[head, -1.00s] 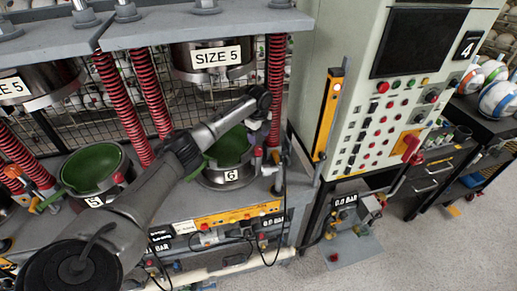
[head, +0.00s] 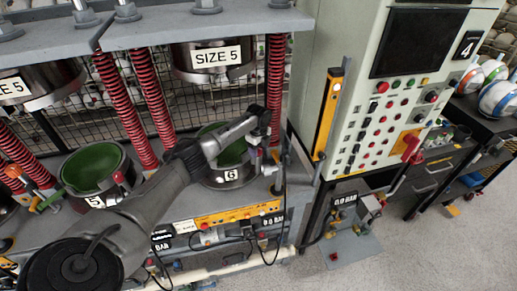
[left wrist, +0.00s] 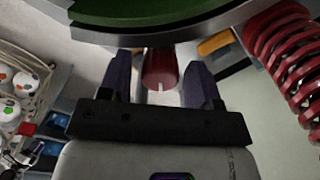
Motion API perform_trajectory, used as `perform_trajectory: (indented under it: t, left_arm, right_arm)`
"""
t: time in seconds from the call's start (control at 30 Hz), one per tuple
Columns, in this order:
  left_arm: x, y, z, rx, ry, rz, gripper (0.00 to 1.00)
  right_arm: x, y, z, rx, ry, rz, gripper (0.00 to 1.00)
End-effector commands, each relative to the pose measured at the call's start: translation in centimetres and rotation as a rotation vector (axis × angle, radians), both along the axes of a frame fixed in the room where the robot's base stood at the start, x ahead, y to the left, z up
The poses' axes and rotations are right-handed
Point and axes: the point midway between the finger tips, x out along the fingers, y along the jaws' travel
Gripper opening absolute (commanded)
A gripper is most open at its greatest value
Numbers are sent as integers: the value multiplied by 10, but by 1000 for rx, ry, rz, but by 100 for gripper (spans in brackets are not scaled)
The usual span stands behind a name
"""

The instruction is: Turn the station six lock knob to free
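Station six is a round metal mould (head: 243,176) with a "6" label and a green bowl (head: 212,128), partly hidden behind my left arm. In the left wrist view its lock knob is a red cylinder (left wrist: 160,68) just below the green bowl's rim. My left gripper (left wrist: 160,84) is open, with one dark finger on each side of the red knob. Small gaps show between knob and fingers, so it is not clamped. In the head view my left gripper (head: 266,157) is at the right side of station six, and the knob is hard to make out there. My right gripper is not in view.
Station five (head: 96,169) stands to the left with its own green bowl. A red spring column (head: 275,85) rises close behind my left gripper. A control cabinet (head: 370,120) stands to the right.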

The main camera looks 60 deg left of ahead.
Motion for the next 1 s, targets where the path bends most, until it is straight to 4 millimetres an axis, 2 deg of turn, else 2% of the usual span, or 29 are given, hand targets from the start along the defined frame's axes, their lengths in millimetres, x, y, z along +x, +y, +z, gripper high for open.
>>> perform_trajectory:
  t: [0.07, 0.47, 0.77, 1.0]
  left_arm:
    - [0, 0, 0, 0, 0, 0, 49]
    - [0, 0, 0, 0, 0, 0, 12]
    - [0, 0, 2, -2, -1, 56, 12]
    - [0, -1, 3, -2, 0, 226, 12]
  right_arm:
    - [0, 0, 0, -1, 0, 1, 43]
    - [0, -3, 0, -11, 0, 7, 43]
    - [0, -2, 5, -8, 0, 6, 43]
    - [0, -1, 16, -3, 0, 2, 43]
